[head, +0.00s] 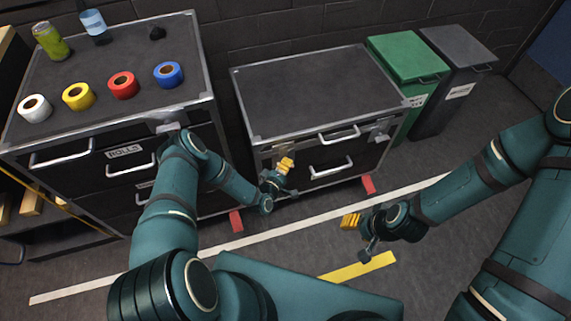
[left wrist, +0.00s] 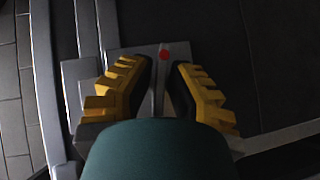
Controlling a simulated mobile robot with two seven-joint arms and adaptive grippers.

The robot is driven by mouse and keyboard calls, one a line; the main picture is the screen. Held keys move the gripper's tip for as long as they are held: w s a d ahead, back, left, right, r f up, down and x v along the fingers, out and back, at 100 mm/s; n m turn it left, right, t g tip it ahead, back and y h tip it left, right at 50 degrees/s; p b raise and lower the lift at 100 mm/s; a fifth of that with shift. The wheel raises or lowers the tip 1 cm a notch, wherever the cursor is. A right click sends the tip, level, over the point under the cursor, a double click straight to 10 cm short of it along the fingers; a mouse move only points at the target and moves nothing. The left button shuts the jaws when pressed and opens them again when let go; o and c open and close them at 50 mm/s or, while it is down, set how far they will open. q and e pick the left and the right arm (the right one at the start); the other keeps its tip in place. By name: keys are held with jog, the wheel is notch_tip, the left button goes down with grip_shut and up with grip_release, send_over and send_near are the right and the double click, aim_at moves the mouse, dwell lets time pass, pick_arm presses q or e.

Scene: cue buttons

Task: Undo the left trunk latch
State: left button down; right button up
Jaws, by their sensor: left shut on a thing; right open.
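The trunk (head: 310,90) is a dark case with grey metal edges in the middle of the head view. My left gripper (head: 287,164) is at the left of its front, just under the lid edge, and hides the left latch there. In the left wrist view the left latch (left wrist: 165,56) is a grey metal plate with a red dot. My left gripper's yellow fingers (left wrist: 163,75) are shut on its narrow grey lever, which shows between them. The right latch (head: 380,130) shows on the trunk's front. My right gripper (head: 351,221) is open and empty above the floor.
Green (head: 405,55) and grey (head: 455,45) bins stand at the right. Red blocks (head: 368,184) lie by the trunk's base.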

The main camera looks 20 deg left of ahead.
pick_arm(q)
jog(key=m+g+y+p, duration=0.2)
jog(key=m+g+p, duration=0.1)
jog(key=shift+w+d+r, duration=0.1)
jog(key=shift+d+r, duration=0.05)
jog(key=shift+r, duration=0.15)
jog(key=shift+f+m+g+y+p, duration=0.1)
jog(key=shift+m+g+y+p, duration=0.65)
jog(key=shift+g+y, duration=0.4)
jog(key=shift+f+m+g+y, duration=0.1)
jog(key=shift+m+g+y, duration=0.45)
jog(key=shift+m+y, duration=0.15)
jog(key=shift+m+g+y+b, duration=0.55)
jog(key=shift+g+y+b, duration=0.25)
jog(key=shift+y, duration=0.25)
jog(key=c, duration=1.1)
grip_release()
jog(key=shift+f, duration=0.1)
